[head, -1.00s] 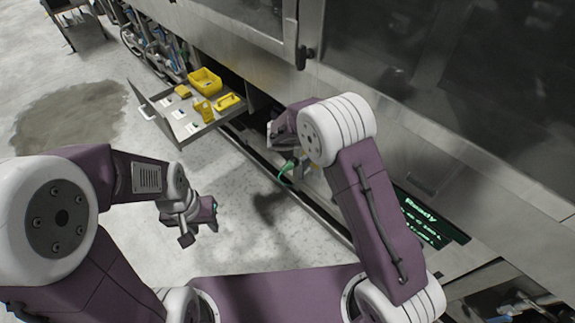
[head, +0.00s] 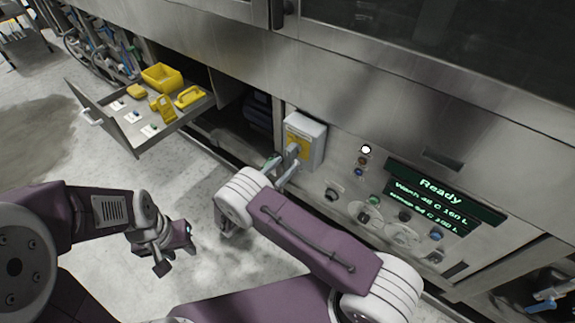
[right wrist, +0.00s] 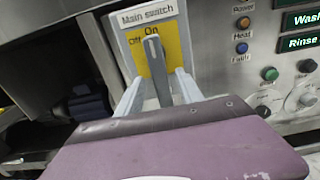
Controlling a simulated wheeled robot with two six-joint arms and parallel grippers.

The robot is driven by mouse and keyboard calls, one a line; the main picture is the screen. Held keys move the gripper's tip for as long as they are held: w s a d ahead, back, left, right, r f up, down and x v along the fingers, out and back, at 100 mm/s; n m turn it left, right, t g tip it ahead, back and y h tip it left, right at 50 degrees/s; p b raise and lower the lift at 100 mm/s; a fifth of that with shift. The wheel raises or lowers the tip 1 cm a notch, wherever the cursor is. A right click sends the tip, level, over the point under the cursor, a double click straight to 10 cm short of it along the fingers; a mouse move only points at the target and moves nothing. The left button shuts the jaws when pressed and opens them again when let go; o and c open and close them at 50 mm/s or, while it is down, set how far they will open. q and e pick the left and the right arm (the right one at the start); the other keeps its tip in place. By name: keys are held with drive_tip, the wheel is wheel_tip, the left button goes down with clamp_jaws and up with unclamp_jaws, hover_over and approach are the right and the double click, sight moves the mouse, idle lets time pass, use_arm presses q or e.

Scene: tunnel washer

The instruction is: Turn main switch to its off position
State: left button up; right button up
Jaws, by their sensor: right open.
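The main switch is a grey box with a yellow plate (head: 304,141) on the machine front. In the right wrist view its label (right wrist: 148,18) reads "Main switch", with "Off" to the left and "On" at the top. Its grey handle (right wrist: 156,68) stands upright, pointing at "On". My right gripper (right wrist: 158,92) is open, with one finger on each side of the handle; whether either finger touches it I cannot tell. In the head view my right gripper (head: 284,168) is at the box front. My left gripper (head: 176,250) hangs over the floor, away from the switch; its jaw opening is unclear.
An open drawer (head: 129,137) at left holds a yellow bin (head: 161,77) and other yellow items. Right of the switch are lamps, knobs and a display (head: 440,194) reading "Ready". A dark open bay (head: 232,120) lies left of the switch box. Pale floor is clear below the drawer.

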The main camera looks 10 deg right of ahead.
drive_tip(key=shift+x, duration=1.4)
clamp_jaws()
